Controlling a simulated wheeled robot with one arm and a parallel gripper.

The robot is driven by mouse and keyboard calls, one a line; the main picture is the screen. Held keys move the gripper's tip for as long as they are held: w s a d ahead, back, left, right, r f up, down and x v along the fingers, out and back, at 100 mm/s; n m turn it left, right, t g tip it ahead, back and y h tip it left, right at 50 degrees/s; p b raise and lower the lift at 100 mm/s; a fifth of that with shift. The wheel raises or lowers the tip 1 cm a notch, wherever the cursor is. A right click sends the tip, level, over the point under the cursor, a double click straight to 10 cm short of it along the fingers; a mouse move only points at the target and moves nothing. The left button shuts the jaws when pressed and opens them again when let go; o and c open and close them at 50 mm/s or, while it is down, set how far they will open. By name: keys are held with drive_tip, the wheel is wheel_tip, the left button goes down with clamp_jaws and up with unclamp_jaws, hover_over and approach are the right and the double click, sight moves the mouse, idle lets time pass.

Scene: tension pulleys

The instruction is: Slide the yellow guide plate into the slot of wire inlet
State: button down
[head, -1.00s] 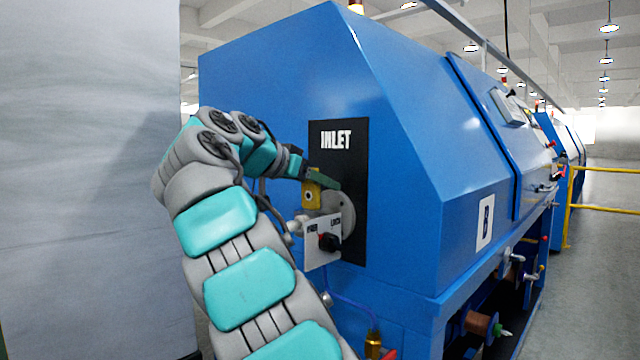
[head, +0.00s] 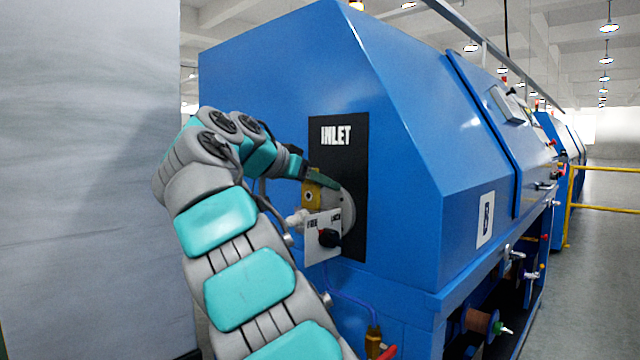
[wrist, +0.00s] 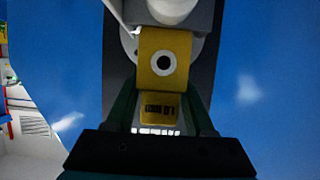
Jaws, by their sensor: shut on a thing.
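The yellow guide plate (head: 312,196) is in my gripper (head: 322,180), at the front of the wire inlet's round grey part (head: 347,205). In the wrist view the guide plate (wrist: 163,85) stands between the two dark green fingers of my gripper (wrist: 163,108). It has a round pale ring with a dark hole and small print near its lower end. Its far end meets a grey-white part of the inlet (wrist: 172,10). The slot itself is hidden, so I cannot tell how deep the plate sits in it.
The inlet is on a black panel marked INLET (head: 336,138) on a large blue machine (head: 270,90). A white switch plate with a dark knob (head: 328,237) is just below the guide plate. A pale wall (head: 90,180) stands at the left.

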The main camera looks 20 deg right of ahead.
sight(308, 200)
drive_tip(key=shift+f+b, duration=1)
drive_tip(key=shift+f, duration=0.15)
drive_tip(key=shift+f, duration=0.3)
drive_tip(key=shift+f+b, duration=0.85)
drive_tip(key=shift+b, duration=0.25)
drive_tip(key=shift+c, duration=0.9)
unclamp_jaws()
drive_tip(key=p+v, duration=0.1)
drive_tip(key=v, duration=0.6)
drive_tip(key=shift+a+p, duration=0.25)
drive_tip(key=shift+p, duration=0.05)
drive_tip(key=shift+s+a+r, duration=0.15)
drive_tip(key=shift+s+a, duration=0.1)
drive_tip(key=shift+a, duration=0.1)
drive_tip(key=shift+d, duration=0.1)
